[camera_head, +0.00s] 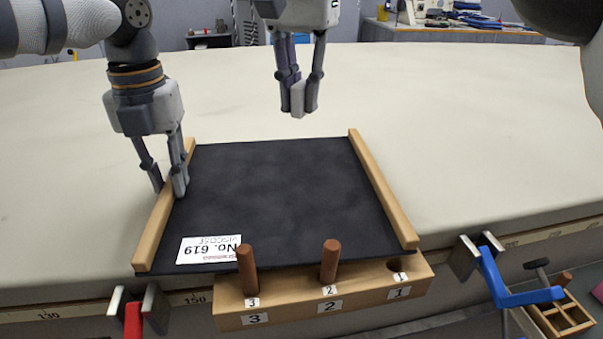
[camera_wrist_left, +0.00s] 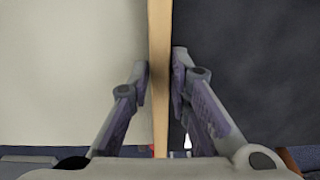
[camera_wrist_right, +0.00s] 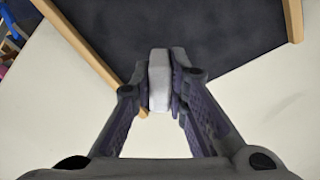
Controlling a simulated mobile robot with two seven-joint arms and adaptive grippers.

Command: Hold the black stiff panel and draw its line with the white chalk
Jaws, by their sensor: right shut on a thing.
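The black stiff panel (camera_head: 285,195) lies flat on the table, with a wooden rail along its left side (camera_head: 154,235) and another along its right (camera_head: 382,188). I see no drawn line on it. My left gripper (camera_head: 169,185) has one finger on each side of the left rail; in the left wrist view the rail (camera_wrist_left: 160,60) runs between its fingertips, and contact is unclear. My right gripper (camera_head: 297,95) is shut on the white chalk (camera_head: 297,100), in the air above the panel's far edge. The chalk (camera_wrist_right: 158,80) also shows in the right wrist view.
A white label (camera_head: 207,249) is at the panel's near left corner. A wooden block (camera_head: 290,308) numbered 1 to 3 at the near edge holds two brown pegs; hole 1 is empty. Red (camera_head: 133,320) and blue (camera_head: 505,290) clamps grip the table edge. The cloth table (camera_head: 475,130) is clear around the panel.

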